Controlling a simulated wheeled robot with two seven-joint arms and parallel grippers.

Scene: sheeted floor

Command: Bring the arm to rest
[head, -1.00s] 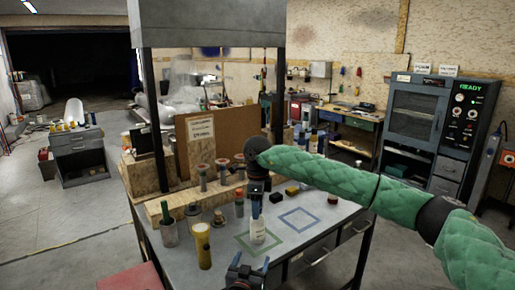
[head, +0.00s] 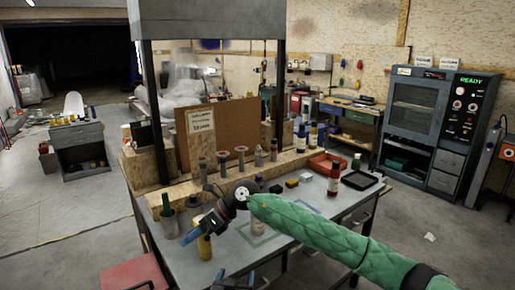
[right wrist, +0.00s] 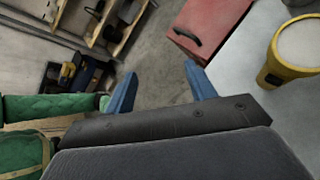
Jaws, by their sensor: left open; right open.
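My right arm, in a green quilted sleeve, comes in from the right of the head view and crosses low over the table. Its gripper (head: 195,230) hangs over the table's left front part, fingers towards the lower left, close to a yellow torch-like cylinder (head: 204,248). In the right wrist view the blue fingers (right wrist: 158,88) are spread apart with nothing between them. My left gripper (head: 240,279) is at the bottom edge of the head view, partly cut off, open, nothing seen between its fingers.
The grey table (head: 300,238) carries a green outline, a blue outline, several bottles, a red tray (head: 328,163) and a black tray (head: 361,180). A wooden block rack with flanged pegs stands behind. Open floor lies left.

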